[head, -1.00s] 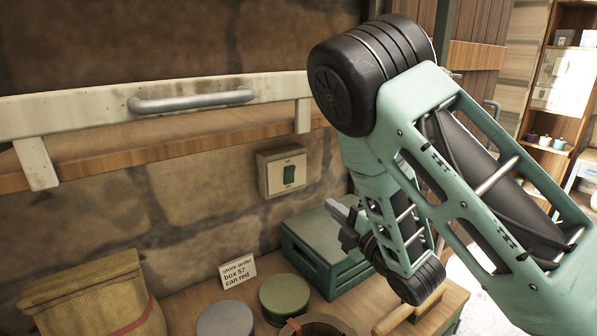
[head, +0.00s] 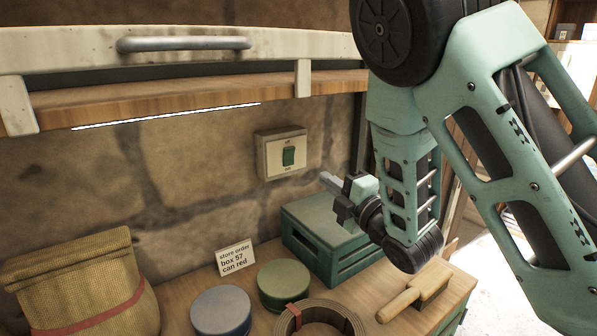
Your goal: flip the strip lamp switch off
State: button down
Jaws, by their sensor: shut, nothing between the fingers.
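Small lettering above and below the rocker is too small to read surely. The strip lamp (head: 165,117) shows as a bright white line under the shelf's front edge. My gripper (head: 326,179) is shut and empty. It is to the right of and a little below the switch plate in the picture, apart from it, with its fingers pointing left.
A green crate (head: 325,262) stands below the gripper. On the bench are a sign card (head: 235,258), blue can (head: 221,311), green can (head: 284,285), coiled belt (head: 335,318), brush (head: 415,292) and burlap sack (head: 75,280). A shelf (head: 190,84) with a metal handle (head: 185,44) overhangs the switch.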

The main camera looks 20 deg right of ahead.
aim_at(291, 151)
jog(key=p+x, duration=0.3)
jog(key=x, duration=0.7)
jog(key=shift+w+a+r, duration=0.1)
jog(key=shift+w+r, duration=0.15)
jog(key=shift+w, duration=0.15)
jog(key=shift+w+a+p, duration=0.15)
jog(key=shift+w+p, duration=0.15)
jog(key=shift+w, duration=0.2)
jog(key=shift+r, duration=0.1)
jog(key=shift+w+a+r+g+p, duration=0.15)
jog(key=shift+w+r+g+p, duration=0.15)
jog(key=shift+r+g+p, duration=0.55)
jog(key=shift+f+t, duration=0.35)
jog(key=shift+f, duration=0.3)
jog(key=shift+s, duration=0.1)
